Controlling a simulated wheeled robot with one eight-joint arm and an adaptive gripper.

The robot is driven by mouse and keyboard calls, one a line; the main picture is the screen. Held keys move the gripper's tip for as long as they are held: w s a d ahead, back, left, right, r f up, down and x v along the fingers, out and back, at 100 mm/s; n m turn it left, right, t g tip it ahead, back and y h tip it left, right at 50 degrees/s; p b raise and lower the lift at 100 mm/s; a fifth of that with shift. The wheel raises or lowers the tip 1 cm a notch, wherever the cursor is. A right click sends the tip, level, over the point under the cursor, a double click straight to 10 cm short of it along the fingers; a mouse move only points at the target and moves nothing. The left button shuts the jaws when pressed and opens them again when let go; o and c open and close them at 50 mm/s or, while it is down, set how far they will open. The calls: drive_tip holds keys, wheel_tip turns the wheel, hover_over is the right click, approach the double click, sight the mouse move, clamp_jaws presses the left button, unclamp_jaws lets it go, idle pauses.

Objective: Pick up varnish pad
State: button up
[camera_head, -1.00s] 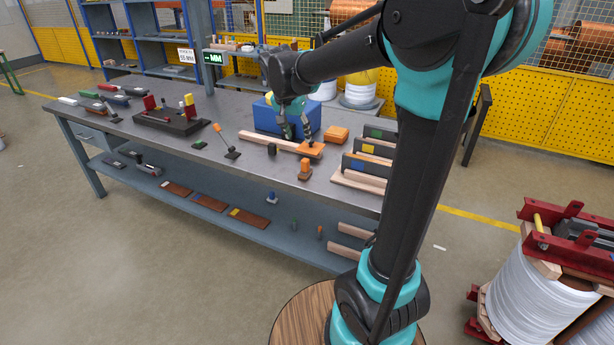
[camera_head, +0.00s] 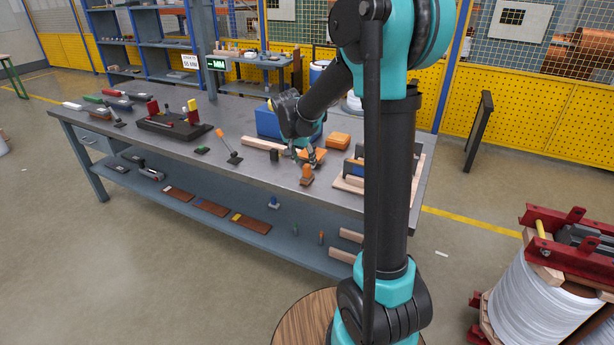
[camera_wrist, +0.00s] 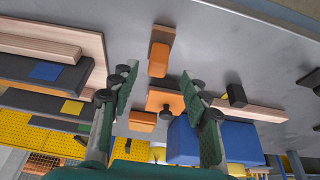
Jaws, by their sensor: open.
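Several orange pieces lie on the workbench, and I cannot tell for certain which is the varnish pad. An orange block on a brown base (camera_wrist: 159,58), also seen in the head view (camera_head: 306,175), stands near the bench's front edge. A flat orange plate (camera_wrist: 158,99) with a dark knob lies behind it. An orange block (camera_head: 339,139) lies farther back. My gripper (camera_wrist: 160,72) is open and empty, its fingers spread on either side of the brown-based block in the wrist view. In the head view my gripper (camera_head: 309,163) is low over the flat plate, partly hiding it.
A blue box (camera_head: 268,121) stands behind my gripper. A wooden strip (camera_head: 262,143) and a small black block (camera_wrist: 236,95) lie to its left in the head view. Dark boards on wooden bases (camera_wrist: 45,75) stand close on the other side. The front bench edge is clear.

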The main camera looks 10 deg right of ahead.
sight(307, 166)
drive_tip(key=x, duration=0.5)
drive_tip(key=shift+d, duration=0.1)
drive_tip(key=shift+c, duration=0.4)
drive_tip(key=shift+r, duration=0.1)
clamp_jaws()
